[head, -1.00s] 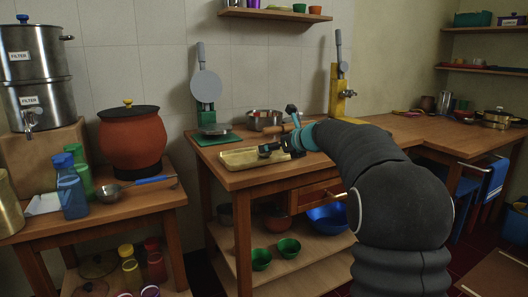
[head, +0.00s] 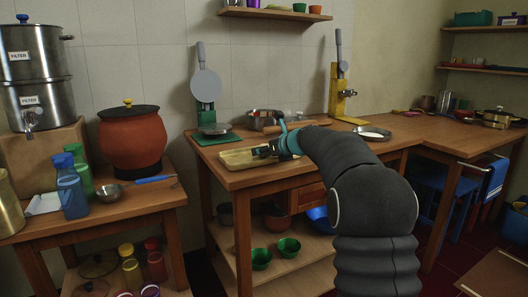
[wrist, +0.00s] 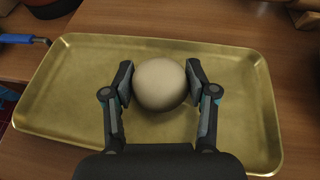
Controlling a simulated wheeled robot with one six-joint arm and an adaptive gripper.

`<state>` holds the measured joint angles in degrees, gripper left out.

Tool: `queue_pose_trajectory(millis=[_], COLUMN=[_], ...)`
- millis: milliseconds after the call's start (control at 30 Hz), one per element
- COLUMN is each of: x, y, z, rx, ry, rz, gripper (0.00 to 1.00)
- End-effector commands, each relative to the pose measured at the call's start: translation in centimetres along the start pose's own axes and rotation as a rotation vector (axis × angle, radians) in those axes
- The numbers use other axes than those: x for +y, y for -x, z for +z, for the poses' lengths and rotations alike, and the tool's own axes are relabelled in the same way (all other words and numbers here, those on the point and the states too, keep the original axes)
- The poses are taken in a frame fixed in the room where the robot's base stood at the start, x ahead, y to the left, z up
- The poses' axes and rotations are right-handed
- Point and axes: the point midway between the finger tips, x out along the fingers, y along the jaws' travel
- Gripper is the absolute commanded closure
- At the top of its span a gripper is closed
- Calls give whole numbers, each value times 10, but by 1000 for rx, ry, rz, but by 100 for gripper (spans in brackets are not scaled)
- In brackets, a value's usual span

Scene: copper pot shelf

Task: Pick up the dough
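The dough (wrist: 160,85) is a smooth pale ball on a shallow brass tray, seen in the wrist view. The tray (wrist: 60,105) also shows in the head view (head: 232,161), on the middle table. My gripper (wrist: 159,82) is open, with one finger on each side of the dough. The fingers are very close to its sides; I cannot tell whether they touch. In the head view my gripper (head: 264,151) is low over the tray, and the dough is hidden there.
A green press (head: 207,100) and a steel bowl (head: 264,119) stand behind the tray. A yellow press (head: 341,90) and a plate with something white (head: 372,133) are to the right.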

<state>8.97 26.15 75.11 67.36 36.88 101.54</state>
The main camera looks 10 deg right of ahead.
Motion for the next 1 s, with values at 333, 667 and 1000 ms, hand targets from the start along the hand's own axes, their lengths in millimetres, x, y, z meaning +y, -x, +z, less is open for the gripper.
queue_pose_trajectory(millis=[333, 667, 1000], x=[0, 0, -30], y=[0, 5, 25], z=[0, 13, 55], rx=[0, -2, -1], ry=[0, 1, 1], rz=[0, 0, -5], gripper=[81, 81, 81])
